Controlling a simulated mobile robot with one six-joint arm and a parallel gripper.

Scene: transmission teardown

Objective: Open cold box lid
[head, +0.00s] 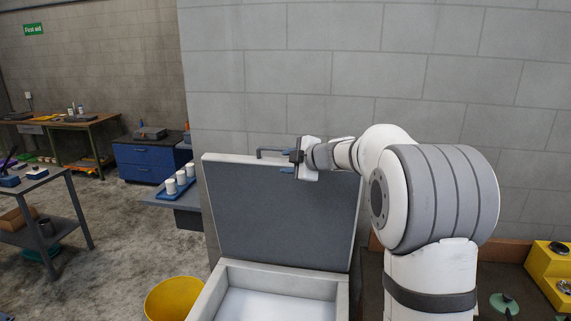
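The cold box (217,292) is a pale grey box at the bottom middle, with a white interior showing. Its lid (275,215) stands raised, close to upright at the back of the box, with its dark grey inner face towards me. A dark bar handle (268,152) shows at the lid's top edge. My gripper (289,162) is at the lid's top edge, at the right end of the handle. Its blue-tipped fingers look spread apart, above and below the handle's end. I cannot tell whether they touch the handle.
A grey block wall (300,60) stands close behind the lid. A yellow bucket (172,298) stands left of the box. A blue tray (178,188) with white cups is on a shelf beyond it. Yellow step blocks (548,272) are at the right. Open floor lies at the left.

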